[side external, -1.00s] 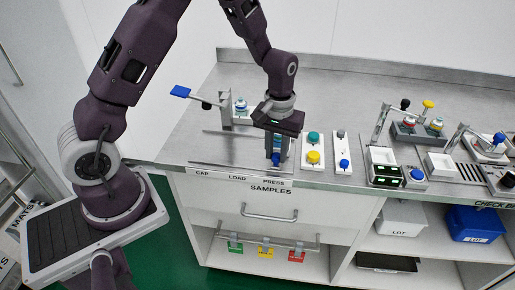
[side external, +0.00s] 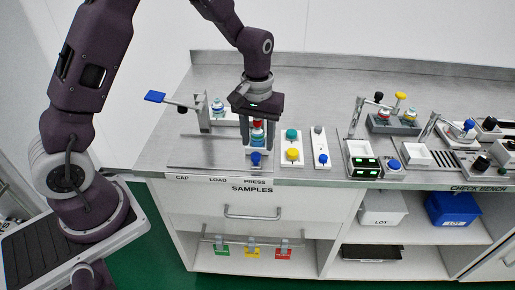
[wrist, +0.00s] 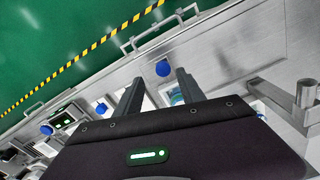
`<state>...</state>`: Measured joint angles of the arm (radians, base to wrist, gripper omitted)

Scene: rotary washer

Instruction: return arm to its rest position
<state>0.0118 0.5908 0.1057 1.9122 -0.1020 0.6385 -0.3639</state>
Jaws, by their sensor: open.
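My gripper (side external: 257,142) points down at the PRESS station, fingers apart. Between and behind them in the side view is a vial-like thing with a red top and teal body (side external: 258,131); I cannot tell whether they touch it. In the wrist view the two fingers of my gripper (wrist: 159,76) are spread, and a teal-and-white piece (wrist: 176,97) shows beside the right one. A blue button (side external: 255,158) sits in front of the station, and it also shows in the wrist view (wrist: 163,68).
Right are a panel with teal and yellow buttons (side external: 292,145), a slim panel (side external: 319,145) and a unit with green displays (side external: 363,164). The bench's back strip (side external: 300,85) is clear.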

